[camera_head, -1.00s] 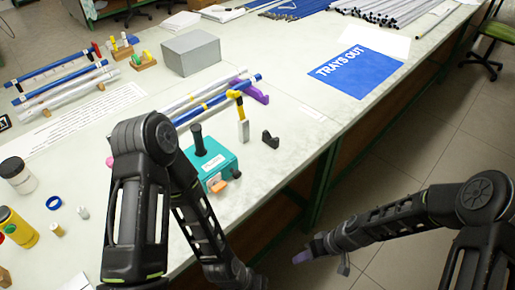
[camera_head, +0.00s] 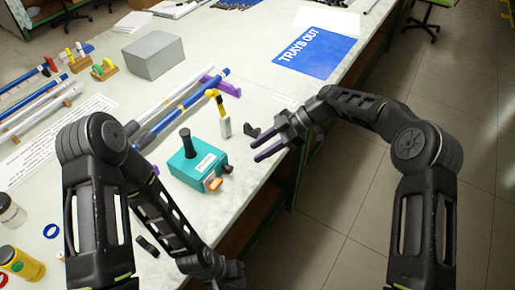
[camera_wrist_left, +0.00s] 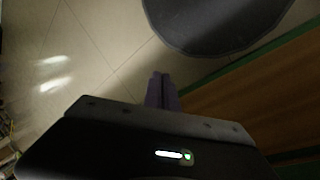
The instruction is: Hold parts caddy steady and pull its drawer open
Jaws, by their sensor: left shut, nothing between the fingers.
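The parts caddy (camera_head: 188,162) is a teal box with an upright dark post on top and a white label. It stands upright near the table's front edge. An orange pull (camera_head: 213,184) shows low on its front right side. My right gripper (camera_head: 262,143) is open and empty, to the right of the caddy and apart from it. My left gripper (camera_head: 232,280) is shut and empty, low and beyond the table edge, below the caddy in the head view. Its closed purple fingers (camera_wrist_left: 162,91) show over the floor in the left wrist view.
A dark bracket (camera_head: 251,132) and a yellow-topped upright tool (camera_head: 222,115) stand near the right gripper. Blue and white rods (camera_head: 180,110) lie behind the caddy. A grey box (camera_head: 152,55) and blue mat (camera_head: 310,52) lie farther back.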

